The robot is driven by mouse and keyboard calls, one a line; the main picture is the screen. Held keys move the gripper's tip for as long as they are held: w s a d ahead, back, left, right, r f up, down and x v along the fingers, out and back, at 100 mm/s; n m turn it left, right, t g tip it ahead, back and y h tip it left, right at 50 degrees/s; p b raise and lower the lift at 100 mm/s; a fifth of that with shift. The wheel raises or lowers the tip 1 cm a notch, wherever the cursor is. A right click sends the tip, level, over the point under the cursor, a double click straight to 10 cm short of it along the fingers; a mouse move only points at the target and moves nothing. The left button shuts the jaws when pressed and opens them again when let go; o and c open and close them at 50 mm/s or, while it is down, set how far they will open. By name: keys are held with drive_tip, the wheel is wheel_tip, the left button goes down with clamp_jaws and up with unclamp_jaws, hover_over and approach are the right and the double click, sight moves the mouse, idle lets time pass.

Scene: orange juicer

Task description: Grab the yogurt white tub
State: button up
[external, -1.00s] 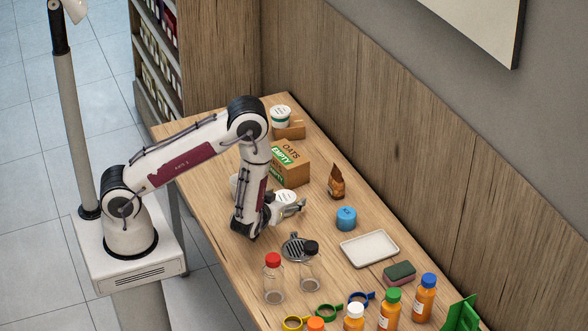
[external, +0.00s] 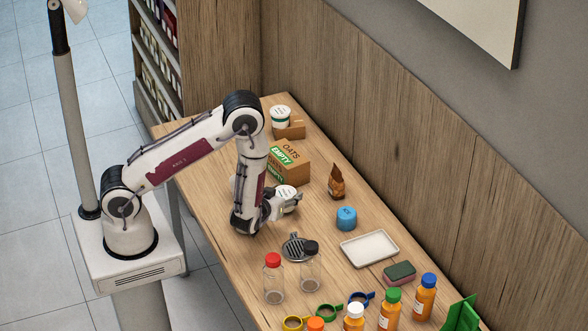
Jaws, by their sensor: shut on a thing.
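A white tub (external: 286,191) with a pale lid sits between the fingers of my gripper (external: 284,207), left of the blue container. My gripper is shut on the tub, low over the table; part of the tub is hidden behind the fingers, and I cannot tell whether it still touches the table. Another white tub (external: 280,117) with a green band stands at the far end by a small cardboard piece. Print on the tubs is too small to read.
An oats box (external: 289,164) stands just behind my gripper. A brown bag (external: 336,184), blue container (external: 346,218) and white tray (external: 369,249) lie to the right. A metal strainer (external: 296,247), jars and several orange bottles (external: 424,298) crowd the front.

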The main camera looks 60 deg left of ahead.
sight(284, 192)
drive_tip(key=shift+r, duration=4.1)
